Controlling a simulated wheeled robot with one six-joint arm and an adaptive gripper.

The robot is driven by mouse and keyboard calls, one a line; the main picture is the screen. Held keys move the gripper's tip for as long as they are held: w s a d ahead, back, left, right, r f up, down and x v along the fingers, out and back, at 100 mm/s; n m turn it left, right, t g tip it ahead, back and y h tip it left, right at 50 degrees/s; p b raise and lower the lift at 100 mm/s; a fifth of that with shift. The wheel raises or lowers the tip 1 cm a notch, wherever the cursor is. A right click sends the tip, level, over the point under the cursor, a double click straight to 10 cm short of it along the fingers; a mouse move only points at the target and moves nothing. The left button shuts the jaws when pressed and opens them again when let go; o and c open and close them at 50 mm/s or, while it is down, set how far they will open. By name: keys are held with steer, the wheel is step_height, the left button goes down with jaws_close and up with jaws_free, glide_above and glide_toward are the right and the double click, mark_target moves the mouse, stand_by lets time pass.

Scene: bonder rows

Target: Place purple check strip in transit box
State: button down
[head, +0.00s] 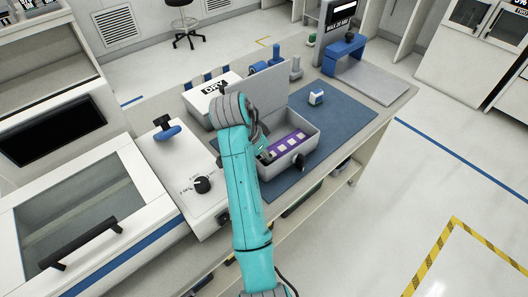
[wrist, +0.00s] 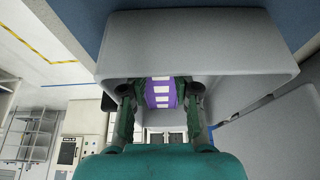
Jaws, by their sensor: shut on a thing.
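The purple check strip (head: 288,145) with pale squares shows within the walls of the open grey transit box (head: 287,172). The box's lid stands raised at the back. My gripper (head: 264,152) is at the left end of the strip, partly hidden by my teal arm. In the wrist view, my gripper's fingers (wrist: 160,92) are closed on both sides of the strip (wrist: 161,97), and the grey box (wrist: 200,45) fills the top. I cannot tell whether the strip touches the box floor.
The box is on a blue mat (head: 345,118) on the bench. A small white and blue block (head: 316,97) is on the mat behind it. A white box marked DRY (head: 205,92) is at the back left. A panel with a black knob (head: 202,185) is left of my arm.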

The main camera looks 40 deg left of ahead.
steer(key=shift+f, duration=0.35)
steer(key=c, duration=1.1)
jaws_free()
steer(key=shift+c, duration=0.2)
